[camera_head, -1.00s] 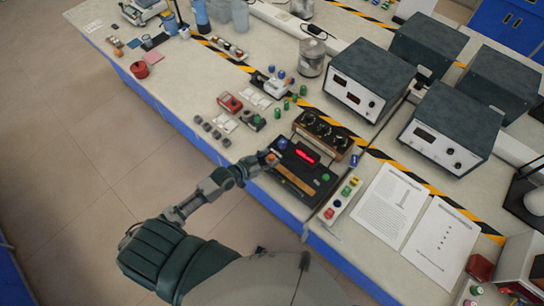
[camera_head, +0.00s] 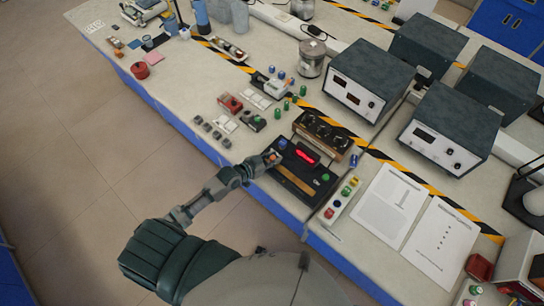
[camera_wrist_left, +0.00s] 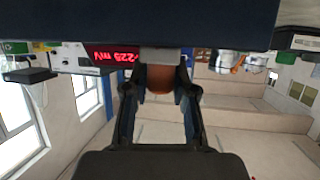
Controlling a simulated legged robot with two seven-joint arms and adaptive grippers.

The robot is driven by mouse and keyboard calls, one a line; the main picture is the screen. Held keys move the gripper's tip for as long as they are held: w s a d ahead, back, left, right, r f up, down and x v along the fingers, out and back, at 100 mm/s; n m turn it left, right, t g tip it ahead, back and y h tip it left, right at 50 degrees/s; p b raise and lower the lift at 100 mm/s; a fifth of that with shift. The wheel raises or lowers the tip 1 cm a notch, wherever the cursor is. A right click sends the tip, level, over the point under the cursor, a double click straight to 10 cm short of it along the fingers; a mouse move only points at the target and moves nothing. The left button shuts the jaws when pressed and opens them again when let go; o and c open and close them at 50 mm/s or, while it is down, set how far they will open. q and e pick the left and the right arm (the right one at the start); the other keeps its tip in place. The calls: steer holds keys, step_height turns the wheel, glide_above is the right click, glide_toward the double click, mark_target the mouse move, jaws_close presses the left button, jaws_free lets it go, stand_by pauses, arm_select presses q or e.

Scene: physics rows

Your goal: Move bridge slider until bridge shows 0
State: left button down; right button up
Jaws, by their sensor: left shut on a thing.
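The bridge (camera_head: 318,188) is a black box near the bench's front edge, with a lit red display (camera_head: 305,156) and a wooden strip (camera_head: 294,180). The display (camera_wrist_left: 115,55) appears upside down in the left wrist view and seems to read about 225 mV; its sign is hard to tell. My left gripper (camera_head: 269,159) is at the box's left end. In the wrist view its fingers (camera_wrist_left: 160,90) are shut on a reddish-brown slider knob (camera_wrist_left: 160,79) under a grey block. In the head view the knob is mostly hidden by the fingers. My right gripper is not in view.
A dial box (camera_head: 322,130) stands just behind the bridge. A strip of coloured posts (camera_head: 341,198) is to its right, with paper sheets (camera_head: 391,205) beyond. Small grey blocks (camera_head: 211,132) and a red switch (camera_head: 230,102) lie to the upper left.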

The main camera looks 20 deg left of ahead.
arm_select(q)
steer(key=shift+s+d+r+p, duration=0.1)
steer(key=shift+s+d+p, duration=0.1)
steer(key=shift+d+p, duration=0.3)
steer(key=shift+s+d+r+p, duration=0.15)
steer(key=shift+d+p, duration=0.1)
steer(key=shift+d, duration=0.4)
steer(key=shift+d+f, duration=0.15)
steer(key=shift+d, duration=0.05)
steer(key=c, duration=1)
jaws_free()
steer(key=shift+o, duration=0.3)
steer(key=shift+f, duration=0.1)
steer(key=shift+s, duration=0.1)
